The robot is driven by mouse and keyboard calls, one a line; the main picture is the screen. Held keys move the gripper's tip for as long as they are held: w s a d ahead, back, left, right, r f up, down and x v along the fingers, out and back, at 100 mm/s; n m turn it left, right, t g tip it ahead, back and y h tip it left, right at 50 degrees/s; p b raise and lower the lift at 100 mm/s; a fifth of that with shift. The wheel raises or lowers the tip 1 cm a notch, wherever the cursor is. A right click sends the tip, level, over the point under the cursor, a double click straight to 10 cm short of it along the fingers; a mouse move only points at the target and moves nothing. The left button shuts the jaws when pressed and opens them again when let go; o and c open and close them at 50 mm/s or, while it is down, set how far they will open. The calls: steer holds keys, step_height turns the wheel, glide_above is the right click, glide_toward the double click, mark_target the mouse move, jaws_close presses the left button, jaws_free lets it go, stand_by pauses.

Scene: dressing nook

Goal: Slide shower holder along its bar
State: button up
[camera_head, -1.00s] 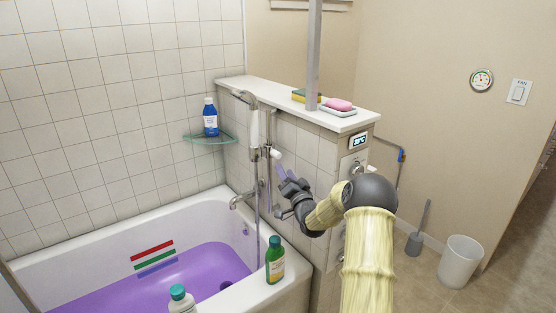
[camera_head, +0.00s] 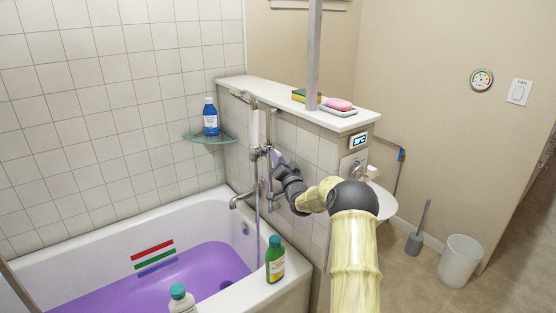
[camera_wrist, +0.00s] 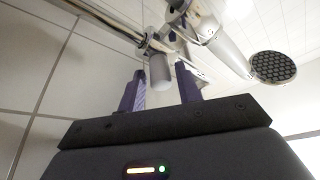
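The shower holder (camera_head: 256,153) sits on a vertical metal bar (camera_head: 269,127) on the tiled half wall and carries the hand shower (camera_head: 253,122). In the wrist view the holder (camera_wrist: 183,12) and bar (camera_wrist: 112,22) cross the top, with the perforated shower head (camera_wrist: 273,67) at right. My gripper (camera_head: 276,157) is at the holder. In the wrist view its two purple fingers (camera_wrist: 158,78) are apart, with the holder's grey knob (camera_wrist: 159,72) between their tips and gaps on both sides. In the head view my gripper hides the knob.
A bathtub (camera_head: 205,205) with purple water lies below, with a faucet (camera_head: 241,200) and a green bottle (camera_head: 275,260) near its rim. A glass corner shelf (camera_head: 209,138) holds a blue bottle (camera_head: 210,117). A ledge (camera_head: 290,103) with soap and sponge tops the wall.

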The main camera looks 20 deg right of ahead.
jaws_close()
steer(key=shift+f, duration=0.15)
step_height(320, 180, down, 21)
steer(key=b, duration=1.2)
steer(key=shift+c, duration=0.4)
jaws_free()
steer(key=shift+s, duration=0.1)
steer(key=o, duration=0.4)
steer(key=shift+o, duration=0.2)
step_height(320, 180, up, 11)
steer(key=p, duration=0.2)
steer(key=shift+f, duration=0.2)
